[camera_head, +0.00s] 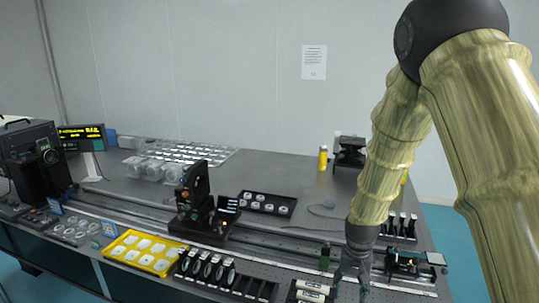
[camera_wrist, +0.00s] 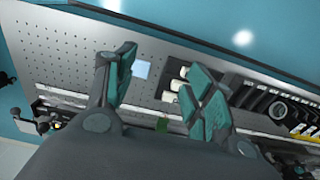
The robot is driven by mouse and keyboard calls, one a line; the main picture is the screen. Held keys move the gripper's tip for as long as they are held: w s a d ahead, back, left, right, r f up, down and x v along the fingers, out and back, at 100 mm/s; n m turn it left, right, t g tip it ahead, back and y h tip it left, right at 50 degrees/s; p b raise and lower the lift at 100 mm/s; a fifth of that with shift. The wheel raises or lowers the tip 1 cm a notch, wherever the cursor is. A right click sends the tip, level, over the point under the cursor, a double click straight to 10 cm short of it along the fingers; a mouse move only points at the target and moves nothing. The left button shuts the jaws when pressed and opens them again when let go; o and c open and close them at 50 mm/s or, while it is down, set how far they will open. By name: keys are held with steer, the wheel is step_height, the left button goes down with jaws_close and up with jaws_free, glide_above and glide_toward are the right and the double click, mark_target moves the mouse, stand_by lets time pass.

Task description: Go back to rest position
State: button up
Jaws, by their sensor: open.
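My gripper (camera_head: 351,276) hangs from my arm over the front right part of the optical table (camera_head: 262,172). In the wrist view my gripper (camera_wrist: 160,90) shows its two teal-padded fingers spread apart with nothing between them. Below and beyond the fingers lies the perforated table top (camera_wrist: 60,50). A small pale blue-white square (camera_wrist: 142,69) lies on it, seen between the fingers. White cylinders (camera_head: 312,291) in a black holder sit just left of my gripper in the head view.
A yellow tray (camera_head: 118,252) with white pieces, a black slotted rack (camera_head: 238,283) and a black optic mount (camera_head: 193,190) stand left of my gripper. A small device with a green board (camera_head: 436,258) is close on its right. A yellow cylinder (camera_head: 323,158) stands at the back.

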steer(key=s+d+f+n+b, duration=0.1)
steer(key=s+f+b, duration=0.1)
steer(key=s+f, duration=0.85)
steer(key=s+f+n+b, duration=0.15)
steer(key=s+f, duration=0.55)
steer(key=f, duration=0.7)
steer(key=s+f+b, duration=0.1)
steer(key=s+f, duration=0.2)
steer(key=s, duration=0.3)
steer(key=s+a+f+b, duration=0.1)
steer(key=s+f, duration=0.2)
steer(key=s, duration=0.3)
steer(key=s+f, duration=0.3)
steer(key=s, duration=0.3)
steer(key=shift+s+a+b, duration=0.15)
steer(key=shift+s+b, duration=0.2)
steer(key=shift+b, duration=0.05)
steer(key=shift+n, duration=0.25)
